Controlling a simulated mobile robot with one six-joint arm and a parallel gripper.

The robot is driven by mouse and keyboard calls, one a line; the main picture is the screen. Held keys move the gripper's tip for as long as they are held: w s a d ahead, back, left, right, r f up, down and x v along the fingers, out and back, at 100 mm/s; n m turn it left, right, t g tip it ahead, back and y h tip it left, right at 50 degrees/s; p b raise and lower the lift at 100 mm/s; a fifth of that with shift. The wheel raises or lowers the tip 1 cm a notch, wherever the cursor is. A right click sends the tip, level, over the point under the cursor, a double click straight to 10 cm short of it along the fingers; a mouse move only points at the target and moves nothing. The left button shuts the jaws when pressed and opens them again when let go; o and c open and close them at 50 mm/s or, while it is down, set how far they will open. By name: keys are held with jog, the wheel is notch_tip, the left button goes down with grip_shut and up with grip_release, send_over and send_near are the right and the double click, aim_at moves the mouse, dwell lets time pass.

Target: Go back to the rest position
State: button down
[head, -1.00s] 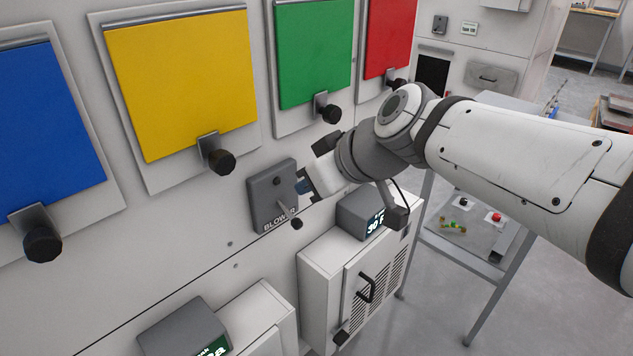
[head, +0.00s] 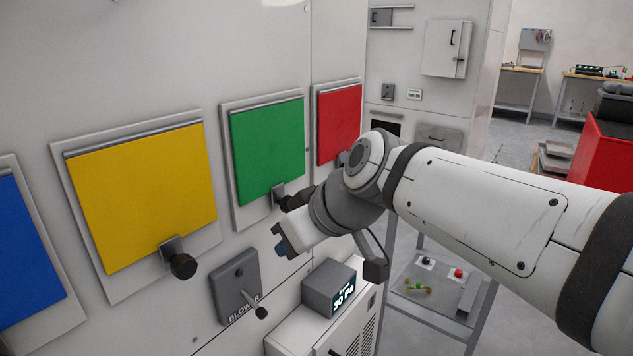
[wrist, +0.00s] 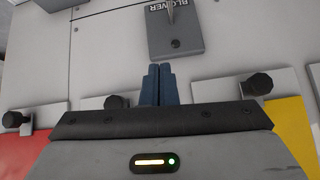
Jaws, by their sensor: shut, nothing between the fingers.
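My gripper (head: 279,248) is in front of the grey wall panel, up and to the right of the BLOWER switch box (head: 236,286). Its blue fingers (wrist: 158,84) are together in the wrist view, with nothing between them. The BLOWER box also shows at the top of the wrist view (wrist: 176,32), ahead of the fingertips and apart from them. Its lever (head: 252,303) points down and to the right, with a dark knob at its end. My arm reaches in from the right of the head view.
Blue (head: 25,250), yellow (head: 145,195), green (head: 268,150) and red (head: 338,125) flaps with black knobs line the wall. A grey display box (head: 328,287) sits below the gripper. A metal table (head: 440,285) stands behind my arm.

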jog(key=s+d+m+h+p, duration=0.2)
jog(key=d+m+p, duration=0.1)
jog(key=d+p, duration=0.2)
jog(key=s+d+r+m+g+h+p, duration=0.1)
jog(key=s+d+m+h+p, duration=0.1)
jog(key=d+p, duration=0.4)
jog(key=s+d+r+m+h+p, duration=0.1)
jog(key=s+d+m+h+p, duration=0.2)
jog(key=d, duration=0.9)
jog(key=s+m+p, duration=0.1)
jog(key=m+p, duration=0.1)
jog(key=p, duration=0.1)
jog(key=shift+d+r+m+g, duration=0.2)
jog(key=shift+m+g, duration=0.1)
jog(key=shift+g, duration=0.1)
jog(key=shift+s, duration=0.1)
